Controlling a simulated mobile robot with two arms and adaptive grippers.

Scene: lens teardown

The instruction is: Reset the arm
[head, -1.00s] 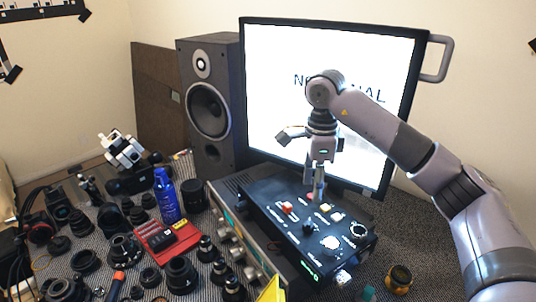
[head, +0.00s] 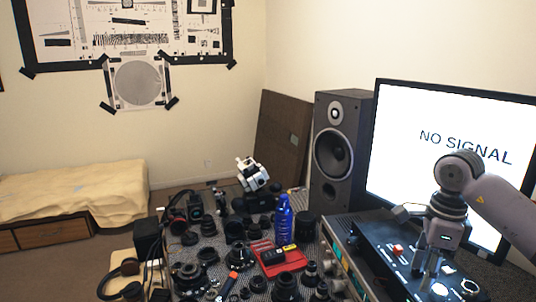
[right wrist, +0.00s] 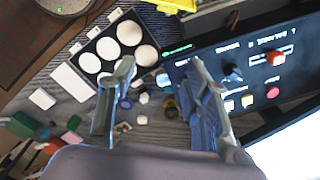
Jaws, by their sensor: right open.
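My right arm comes in from the right in the head view. Its gripper (head: 427,280) points down over the black control box (head: 372,242), in front of the monitor. In the right wrist view the two fingers of this gripper (right wrist: 163,75) stand wide apart with nothing between them. My left gripper is not in view.
The monitor (head: 400,150) reads "NO SIGNAL". A speaker (head: 325,190) stands left of it. Lens parts, a blue bottle (head: 284,222) and a red tray (head: 262,246) crowd the table. A bed (head: 75,190) is far left. The right wrist view shows a card with white discs (right wrist: 118,42).

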